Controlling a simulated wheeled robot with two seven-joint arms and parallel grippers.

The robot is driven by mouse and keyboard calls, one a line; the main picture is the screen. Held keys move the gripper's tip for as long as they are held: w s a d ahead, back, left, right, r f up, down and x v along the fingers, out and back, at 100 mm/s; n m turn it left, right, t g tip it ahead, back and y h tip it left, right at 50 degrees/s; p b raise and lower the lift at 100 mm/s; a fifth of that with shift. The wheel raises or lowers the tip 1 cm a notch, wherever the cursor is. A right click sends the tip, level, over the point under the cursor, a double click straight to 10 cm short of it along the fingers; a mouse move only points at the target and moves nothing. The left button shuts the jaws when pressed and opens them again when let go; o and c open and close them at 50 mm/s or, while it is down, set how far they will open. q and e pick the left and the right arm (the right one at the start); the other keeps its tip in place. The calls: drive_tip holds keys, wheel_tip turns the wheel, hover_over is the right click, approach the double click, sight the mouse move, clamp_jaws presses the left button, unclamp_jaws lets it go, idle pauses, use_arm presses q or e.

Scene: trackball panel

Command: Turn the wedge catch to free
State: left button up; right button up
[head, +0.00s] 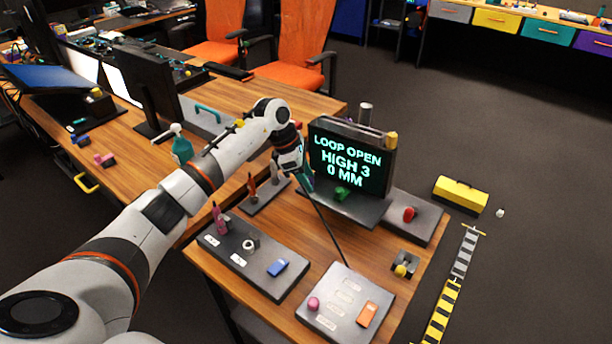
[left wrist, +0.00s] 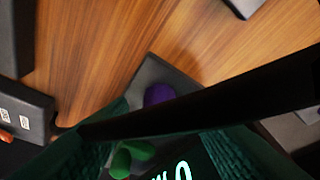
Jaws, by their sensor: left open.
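My left gripper (head: 302,178) is at the left side of the display's base, with its teal fingers pointing down. It is open, with its two green ribbed fingers (left wrist: 165,152) apart along the bottom of the left wrist view. A green knob-like piece (head: 341,193) sits on the dark base below the screen. It shows between the fingers in the left wrist view (left wrist: 128,156), with a purple rounded piece (left wrist: 158,95) beside it. I cannot tell which piece is the wedge catch. The display (head: 350,158) reads "LOOP OPEN HIGH 3 0 MM". My right gripper is out of view.
A dark panel (head: 232,262) with a blue block stands front left. A grey panel (head: 325,322) with pink and orange pieces stands front right. A red knob (head: 408,214) is right of the display. A dark rod (head: 328,232) slants down from my gripper.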

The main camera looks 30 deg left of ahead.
use_arm(q)
clamp_jaws()
idle(0.3)
drive_tip(key=shift+n, duration=0.4)
drive_tip(key=n+t+y+p, duration=0.1)
drive_tip(key=n, duration=0.2)
drive_tip(key=shift+s+n, duration=0.1)
drive_tip(key=shift+n, duration=0.3)
drive_tip(key=n, duration=0.1)
drive_tip(key=n+t+y, duration=0.1)
drive_tip(key=n, duration=0.1)
drive_tip(key=shift+d+n+p, duration=0.2)
drive_tip(key=shift+n+p, duration=0.1)
drive_tip(key=n+y, duration=0.1)
drive_tip(key=n, duration=0.1)
drive_tip(key=n+y, duration=0.1)
drive_tip(key=n, duration=0.1)
drive_tip(key=shift+d+n+t, duration=0.15)
drive_tip(key=shift+n+t, duration=0.15)
drive_tip(key=n+y, duration=0.1)
drive_tip(key=n, duration=0.1)
drive_tip(key=n+b, duration=0.1)
drive_tip(key=n, duration=0.1)
drive_tip(key=shift+d+n+y+b, duration=0.15)
drive_tip(key=shift+n+y+b, duration=0.15)
drive_tip(key=shift+n+y, duration=0.1)
drive_tip(key=shift+n, duration=0.3)
